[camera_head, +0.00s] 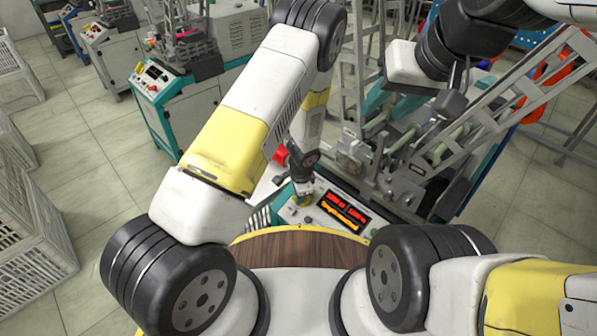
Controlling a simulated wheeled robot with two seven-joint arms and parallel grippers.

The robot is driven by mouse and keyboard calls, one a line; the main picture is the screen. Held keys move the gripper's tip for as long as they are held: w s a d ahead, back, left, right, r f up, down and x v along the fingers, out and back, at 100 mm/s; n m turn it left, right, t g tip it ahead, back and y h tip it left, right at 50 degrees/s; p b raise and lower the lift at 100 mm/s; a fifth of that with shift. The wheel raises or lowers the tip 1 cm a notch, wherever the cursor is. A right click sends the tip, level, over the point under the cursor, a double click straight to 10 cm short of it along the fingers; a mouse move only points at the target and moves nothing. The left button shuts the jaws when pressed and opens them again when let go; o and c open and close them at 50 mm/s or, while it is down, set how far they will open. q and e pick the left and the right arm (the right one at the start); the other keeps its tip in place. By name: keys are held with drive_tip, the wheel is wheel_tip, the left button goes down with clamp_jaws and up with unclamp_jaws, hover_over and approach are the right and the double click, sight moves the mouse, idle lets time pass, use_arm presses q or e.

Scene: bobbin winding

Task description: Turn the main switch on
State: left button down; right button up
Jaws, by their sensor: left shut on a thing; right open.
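The control panel (318,222) of the winding machine is in front of me, with a lit red and orange display (345,209). The main switch (304,202), with a yellow patch showing, is at the panel's left part, mostly covered by my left gripper (302,190). That gripper points down and is shut on the switch. The switch's exact turn angle is hidden. My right gripper (450,106) is open and empty, held above the machine's frame at the upper right, well apart from the panel.
A red part (281,155) shows beside my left wrist. The machine's metal frame and rollers (440,150) fill the right. Another machine with a control panel (152,78) stands at the upper left. White crates (35,240) line the left edge. The tiled floor between is clear.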

idle(0.4)
use_arm(q)
drive_tip(key=c, duration=1.4)
unclamp_jaws()
drive_tip(key=shift+o, duration=0.2)
drive_tip(key=v, duration=0.7)
drive_tip(key=shift+r, duration=0.4)
drive_tip(key=shift+s, duration=0.15)
